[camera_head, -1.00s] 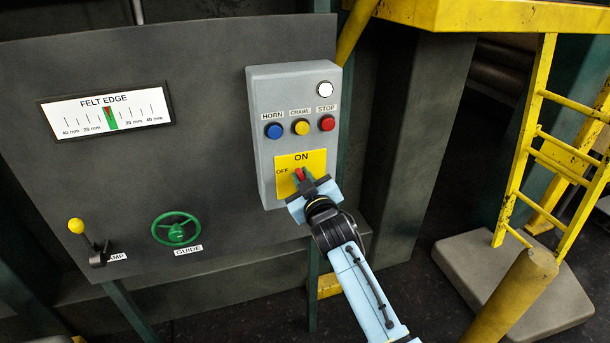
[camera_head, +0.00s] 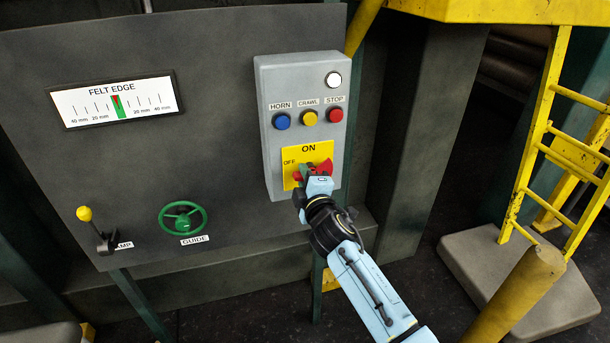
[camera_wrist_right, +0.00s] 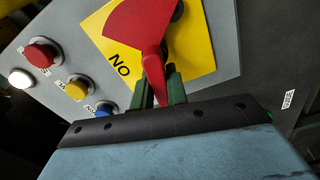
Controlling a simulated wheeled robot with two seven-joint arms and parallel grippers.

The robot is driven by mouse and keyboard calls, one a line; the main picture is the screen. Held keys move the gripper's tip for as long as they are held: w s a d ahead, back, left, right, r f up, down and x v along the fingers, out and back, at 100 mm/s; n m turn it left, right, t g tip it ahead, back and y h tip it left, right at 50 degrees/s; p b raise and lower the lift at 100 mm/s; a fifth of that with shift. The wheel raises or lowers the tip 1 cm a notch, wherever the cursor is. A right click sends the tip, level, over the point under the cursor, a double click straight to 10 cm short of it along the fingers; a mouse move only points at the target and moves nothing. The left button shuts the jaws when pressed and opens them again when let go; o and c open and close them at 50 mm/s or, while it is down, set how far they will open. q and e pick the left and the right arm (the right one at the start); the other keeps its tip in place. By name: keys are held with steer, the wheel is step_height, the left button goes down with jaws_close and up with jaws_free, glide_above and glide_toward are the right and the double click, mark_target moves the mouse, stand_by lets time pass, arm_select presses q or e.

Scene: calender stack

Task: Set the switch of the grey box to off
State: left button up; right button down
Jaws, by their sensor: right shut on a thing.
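The grey box (camera_head: 268,110) hangs on the dark panel in the head view. Its yellow plate (camera_head: 288,153) reads ON at the top and OFF at the left. The red switch (camera_head: 326,169) sits on this plate, partly behind my right gripper (camera_head: 307,171). In the right wrist view the switch (camera_wrist_right: 138,22) has a wide red body that narrows to a handle between the green fingers of my right gripper (camera_wrist_right: 159,88), which is shut on it. The handle seems to point between ON and OFF; its exact angle is partly hidden. My left gripper is not in view.
Above the plate are a blue HORN button (camera_head: 281,121), a yellow CRAWL button (camera_head: 309,118), a red STOP button (camera_head: 336,115) and a white lamp (camera_head: 333,79). A green wheel (camera_head: 183,217) and a yellow-knobbed lever (camera_head: 85,214) are at left. A yellow ladder (camera_head: 540,130) stands at right.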

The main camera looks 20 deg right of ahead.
steer(key=shift+f+n, duration=0.25)
steer(key=shift+n, duration=0.95)
steer(key=c, duration=1.4)
jaws_free()
steer(key=shift+s, duration=0.15)
steer(key=s, duration=1.3)
steer(key=shift+s+d+b, duration=0.1)
steer(key=shift+d+b, duration=0.15)
steer(key=shift+b, duration=0.05)
